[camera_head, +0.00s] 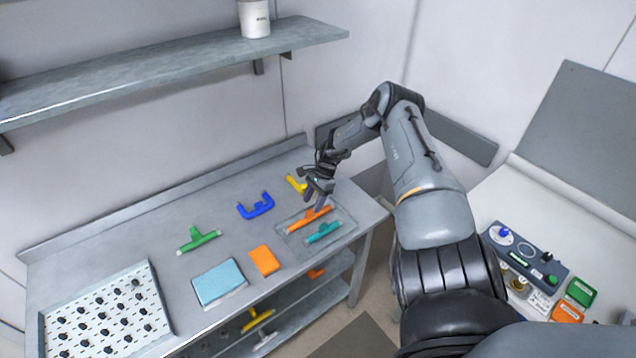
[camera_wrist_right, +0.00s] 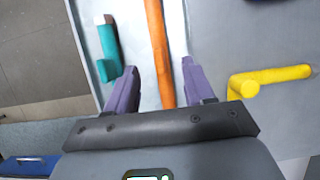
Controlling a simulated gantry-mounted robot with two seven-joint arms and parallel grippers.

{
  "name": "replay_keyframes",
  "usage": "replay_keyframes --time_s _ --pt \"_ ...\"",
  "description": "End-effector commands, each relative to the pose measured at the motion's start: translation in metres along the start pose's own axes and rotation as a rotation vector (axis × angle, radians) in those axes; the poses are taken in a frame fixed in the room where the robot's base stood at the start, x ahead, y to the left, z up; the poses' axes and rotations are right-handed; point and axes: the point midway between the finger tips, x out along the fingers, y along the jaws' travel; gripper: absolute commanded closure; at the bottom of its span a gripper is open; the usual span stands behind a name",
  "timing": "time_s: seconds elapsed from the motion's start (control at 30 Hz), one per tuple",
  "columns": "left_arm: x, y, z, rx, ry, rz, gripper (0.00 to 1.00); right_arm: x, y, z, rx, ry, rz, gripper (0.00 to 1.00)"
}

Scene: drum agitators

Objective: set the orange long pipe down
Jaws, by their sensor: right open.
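The orange long pipe (camera_head: 308,218) lies in a clear shallow tray (camera_head: 350,222) at the right end of the table, beside a teal pipe piece (camera_head: 323,233). My right gripper (camera_head: 318,192) is just above the orange pipe's far end. In the right wrist view its two purple fingers (camera_wrist_right: 160,68) are spread apart, with the orange pipe (camera_wrist_right: 158,50) running between them and a gap on both sides. The teal piece (camera_wrist_right: 109,48) is left of the fingers there. My left gripper is not in view.
A yellow piece (camera_head: 296,184) lies close behind my right gripper, and it is right of the fingers in the wrist view (camera_wrist_right: 265,80). Blue (camera_head: 256,207) and green (camera_head: 198,240) pieces, an orange block (camera_head: 265,261) and a pegboard (camera_head: 105,318) are farther left. A shelf (camera_head: 170,68) overhangs behind.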

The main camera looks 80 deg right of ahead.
Motion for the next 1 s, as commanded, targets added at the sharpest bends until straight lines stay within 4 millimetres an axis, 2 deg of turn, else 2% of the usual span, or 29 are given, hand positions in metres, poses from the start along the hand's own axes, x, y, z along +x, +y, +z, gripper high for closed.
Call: replay_keyframes --time_s 0.03,0.1,0.33,0.5,1.0 --pt "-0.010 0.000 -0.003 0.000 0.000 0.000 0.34 -0.015 0.000 0.002 -0.001 0.001 -0.001 0.47" --pt "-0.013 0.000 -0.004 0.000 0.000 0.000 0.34 -0.025 -0.001 0.002 -0.002 0.001 -0.002 0.47" --pt "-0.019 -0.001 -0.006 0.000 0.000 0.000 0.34 -0.049 0.000 0.000 0.001 0.000 0.000 0.47" --pt "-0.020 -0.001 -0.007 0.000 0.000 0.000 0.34 -0.055 0.000 0.000 0.000 0.000 0.000 0.47" --pt "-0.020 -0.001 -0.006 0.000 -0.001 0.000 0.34 -0.055 0.000 0.000 0.001 0.000 0.001 0.47"
